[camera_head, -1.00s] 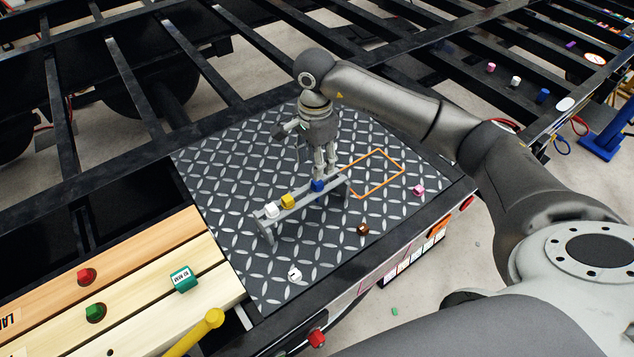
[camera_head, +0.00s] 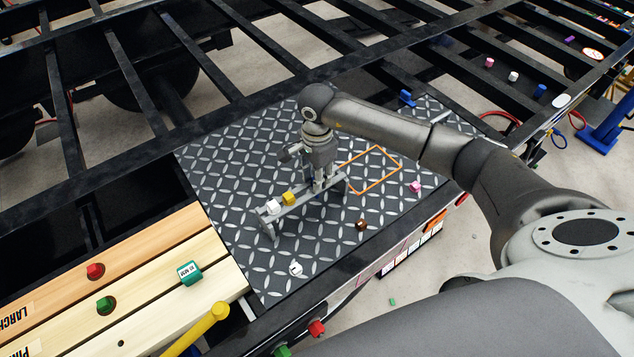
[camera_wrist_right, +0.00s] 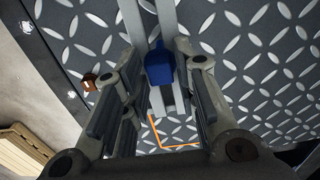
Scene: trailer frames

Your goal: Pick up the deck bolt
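A grey rack (camera_head: 268,227) stands on the diamond-plate deck (camera_head: 240,160). It bears a white piece (camera_head: 273,207), a yellow piece (camera_head: 289,198) and, at its right end, a blue bolt. The blue bolt (camera_wrist_right: 158,65) shows between the fingers in the right wrist view; the fingers mostly hide it in the head view. Which piece is the deck bolt I cannot tell from markings. My right gripper (camera_head: 318,187) points down at the rack's right end. Its fingers stand apart on either side of the blue bolt, with a gap visible. My left gripper is not in view.
An orange outlined rectangle (camera_head: 373,170) is marked on the deck right of the rack. Brown (camera_head: 361,224), pink (camera_head: 415,187) and white (camera_head: 295,268) pieces lie around the rack. Wooden planks (camera_head: 150,265) with coloured pieces are at left. Black frame beams (camera_head: 130,75) lie behind.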

